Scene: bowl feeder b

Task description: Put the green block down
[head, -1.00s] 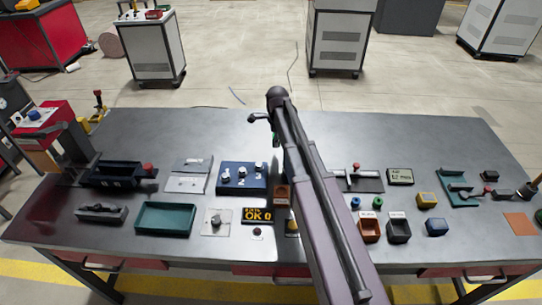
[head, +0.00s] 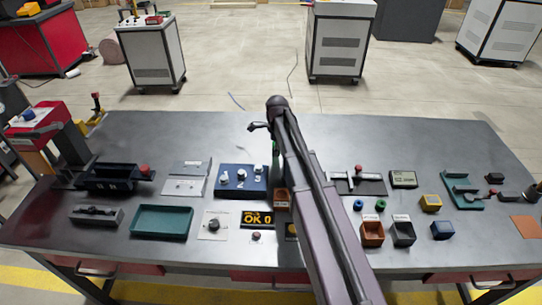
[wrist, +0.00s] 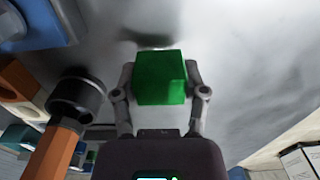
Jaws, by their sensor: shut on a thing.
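The green block (wrist: 160,78) is between the two fingers of my gripper (wrist: 162,88) in the wrist view. The fingers touch it on its left and right sides, and it looks level. Grey tabletop lies beyond it, with a dark shadow patch just above it in the picture. I cannot tell whether the block touches the table or hangs a little above it. In the head view my arm hides most of the gripper and the block.
In the wrist view a black round knob on an orange shaft (wrist: 58,145) stands close left of the left finger. In the head view a blue panel (head: 255,188) lies left of my arm. A teal tray (head: 162,208) lies front left. The table's back (head: 370,130) is clear.

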